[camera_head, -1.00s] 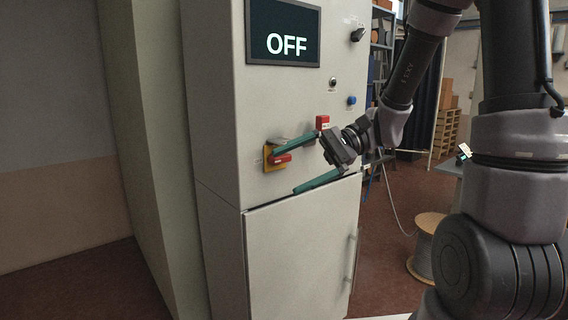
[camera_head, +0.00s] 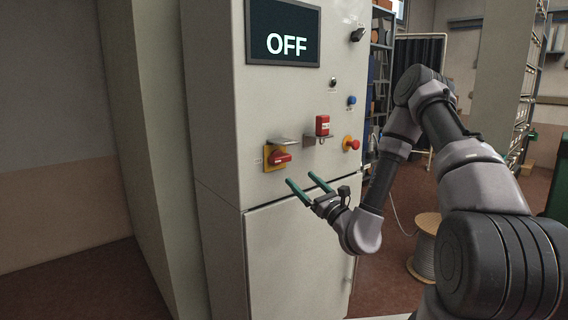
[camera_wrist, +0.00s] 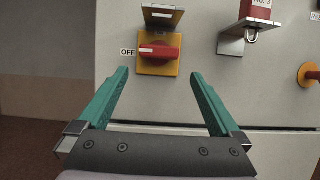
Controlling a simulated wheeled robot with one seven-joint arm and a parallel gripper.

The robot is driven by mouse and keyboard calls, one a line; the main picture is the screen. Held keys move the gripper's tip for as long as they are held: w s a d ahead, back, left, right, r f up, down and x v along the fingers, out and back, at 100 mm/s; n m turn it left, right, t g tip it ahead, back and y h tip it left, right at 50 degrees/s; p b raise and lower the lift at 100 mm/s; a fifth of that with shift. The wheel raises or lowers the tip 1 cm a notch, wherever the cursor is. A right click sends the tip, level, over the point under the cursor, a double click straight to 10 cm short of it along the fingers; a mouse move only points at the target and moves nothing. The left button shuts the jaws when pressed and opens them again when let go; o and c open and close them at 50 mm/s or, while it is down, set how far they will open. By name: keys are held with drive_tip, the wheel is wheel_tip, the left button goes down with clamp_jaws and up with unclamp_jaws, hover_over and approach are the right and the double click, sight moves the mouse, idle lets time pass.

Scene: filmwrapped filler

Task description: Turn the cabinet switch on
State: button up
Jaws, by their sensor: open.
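The cabinet switch (camera_head: 281,159) is a red rotary handle on a yellow plate on the grey cabinet front, under a small metal bracket. In the wrist view the red handle (camera_wrist: 158,51) lies level, with its white mark toward the OFF label at its left. The cabinet's screen (camera_head: 284,33) reads OFF. My gripper (camera_head: 304,183) is open and empty, its two green fingers pointing up at the cabinet, below and slightly right of the switch. In the wrist view my gripper (camera_wrist: 158,82) has its fingers spread to either side below the handle, not touching it.
A red padlock (camera_head: 322,125) hangs at a metal bracket right of the switch. A red emergency button (camera_head: 351,143) on yellow, a blue button (camera_head: 351,100) and a black knob (camera_head: 357,34) are further right. The lower cabinet door (camera_head: 298,255) is shut. A cable spool (camera_head: 427,250) stands on the floor.

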sight(284, 161)
drive_tip(key=x, duration=1)
drive_tip(key=shift+a+r, duration=0.1)
drive_tip(key=shift+r, duration=0.05)
drive_tip(key=c, duration=1)
